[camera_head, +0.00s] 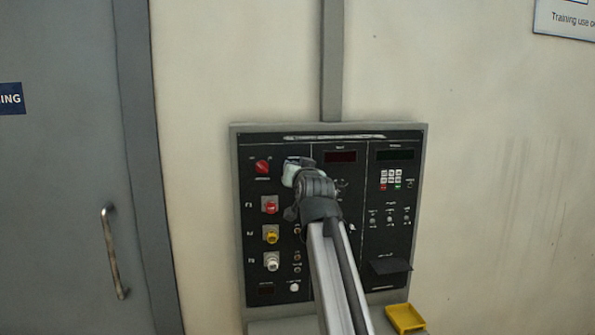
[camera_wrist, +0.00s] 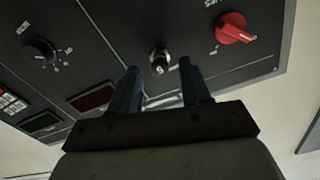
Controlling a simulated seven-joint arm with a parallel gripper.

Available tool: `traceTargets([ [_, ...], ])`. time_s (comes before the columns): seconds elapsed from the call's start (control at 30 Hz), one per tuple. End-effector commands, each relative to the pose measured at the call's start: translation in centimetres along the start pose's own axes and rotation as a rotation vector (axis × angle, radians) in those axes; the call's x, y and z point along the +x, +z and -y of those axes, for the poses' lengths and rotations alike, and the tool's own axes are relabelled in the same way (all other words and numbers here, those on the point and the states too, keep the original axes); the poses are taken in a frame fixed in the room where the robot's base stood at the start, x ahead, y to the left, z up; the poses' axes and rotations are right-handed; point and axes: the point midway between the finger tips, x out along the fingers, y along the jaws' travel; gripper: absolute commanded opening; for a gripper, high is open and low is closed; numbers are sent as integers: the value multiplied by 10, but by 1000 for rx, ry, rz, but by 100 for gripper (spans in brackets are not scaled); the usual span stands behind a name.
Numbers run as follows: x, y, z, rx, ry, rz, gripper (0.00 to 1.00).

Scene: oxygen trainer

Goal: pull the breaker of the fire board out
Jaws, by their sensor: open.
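The dark control board (camera_head: 335,260) is mounted on the wall in a grey frame. My gripper (camera_head: 297,172) is in front of its upper left part, near the red rotary knob (camera_head: 262,166). In the wrist view, my gripper (camera_wrist: 159,78) is open, its two dark fingers apart and pointing at the board. A small metal knob (camera_wrist: 160,62) shows in the gap just beyond the fingertips; contact cannot be told. The red knob (camera_wrist: 235,28) is right of the fingers. I cannot tell by label which part is the breaker. My arm hides the board's middle in the head view.
Red (camera_head: 270,205), yellow (camera_head: 271,234) and white (camera_head: 272,261) buttons line the board's left side. A black dial (camera_wrist: 40,50) lies left in the wrist view. A keypad (camera_head: 390,178) is at right. A yellow tray (camera_head: 405,318) sits below. A door handle (camera_head: 112,250) is far left.

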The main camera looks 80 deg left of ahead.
Motion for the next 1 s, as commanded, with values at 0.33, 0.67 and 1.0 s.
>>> traceTargets([
  [0.33, -19, 1, 0, 0, 0, -1, 47],
  [0.67, -77, 1, 0, 0, 0, -1, 47],
  [1.0, -132, 1, 0, 0, 0, 0, 47],
])
